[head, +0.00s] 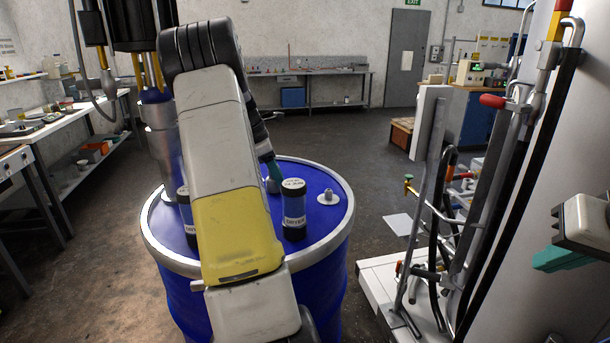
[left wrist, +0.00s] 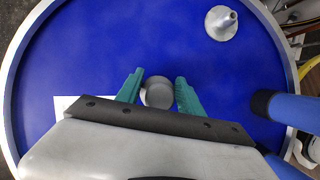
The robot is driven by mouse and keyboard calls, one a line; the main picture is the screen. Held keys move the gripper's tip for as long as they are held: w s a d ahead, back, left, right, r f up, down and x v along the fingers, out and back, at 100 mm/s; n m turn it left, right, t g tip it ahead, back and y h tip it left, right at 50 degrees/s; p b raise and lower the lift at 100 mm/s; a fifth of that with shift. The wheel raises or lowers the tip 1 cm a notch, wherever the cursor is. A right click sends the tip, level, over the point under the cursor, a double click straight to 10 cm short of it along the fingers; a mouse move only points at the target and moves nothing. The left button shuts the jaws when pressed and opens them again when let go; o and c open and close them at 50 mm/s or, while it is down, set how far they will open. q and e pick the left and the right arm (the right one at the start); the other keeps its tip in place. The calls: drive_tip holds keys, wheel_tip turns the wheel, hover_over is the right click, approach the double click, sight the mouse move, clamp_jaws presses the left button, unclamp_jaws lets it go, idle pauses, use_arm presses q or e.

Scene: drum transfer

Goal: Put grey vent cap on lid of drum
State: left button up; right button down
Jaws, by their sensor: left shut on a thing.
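The blue drum (head: 312,176) stands upright in front of me, its lid (left wrist: 90,45) ringed by a pale metal rim. My left gripper (head: 270,170) is over the lid, partly hidden behind my own arm. It is shut on the grey vent cap (left wrist: 158,93), a round cap between the teal fingers in the left wrist view. The cap (head: 272,186) shows low at the fingertips in the head view; I cannot tell whether it touches the lid. My right gripper (head: 565,257) is cut off at the right edge, with one teal finger showing, away from the drum.
A dark labelled cylinder (head: 293,210) stands on the lid, with another (head: 187,215) partly behind my arm. A small grey nozzle fitting (head: 328,197) sits near the rim, also in the left wrist view (left wrist: 221,22). Piping and a white tank (head: 530,170) stand at the right.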

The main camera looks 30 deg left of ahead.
use_arm(q)
drive_tip(key=shift+f, duration=0.1)
drive_tip(key=o, duration=1.4)
drive_tip(key=v, duration=1.2)
drive_tip(key=s+d+r+m+y, duration=0.1)
drive_tip(key=d+r+m, duration=0.15)
drive_tip(key=d, duration=0.35)
drive_tip(key=s+d+r+m, duration=0.1)
drive_tip(key=d+r+m, duration=0.1)
drive_tip(key=d+m, duration=0.3)
drive_tip(key=s+d+m+t, duration=0.1)
drive_tip(key=s+d+m, duration=0.4)
drive_tip(key=d, duration=0.3)
drive_tip(key=s+d+m+t, duration=0.1)
drive_tip(key=s+d+m, duration=0.4)
drive_tip(key=d, duration=0.4)
drive_tip(key=s+d+f+m+t, duration=0.1)
drive_tip(key=s+d+f+m, duration=0.3)
drive_tip(key=s+m, duration=0.5)
drive_tip(key=d, duration=0.2)
drive_tip(key=shift+d, duration=0.4)
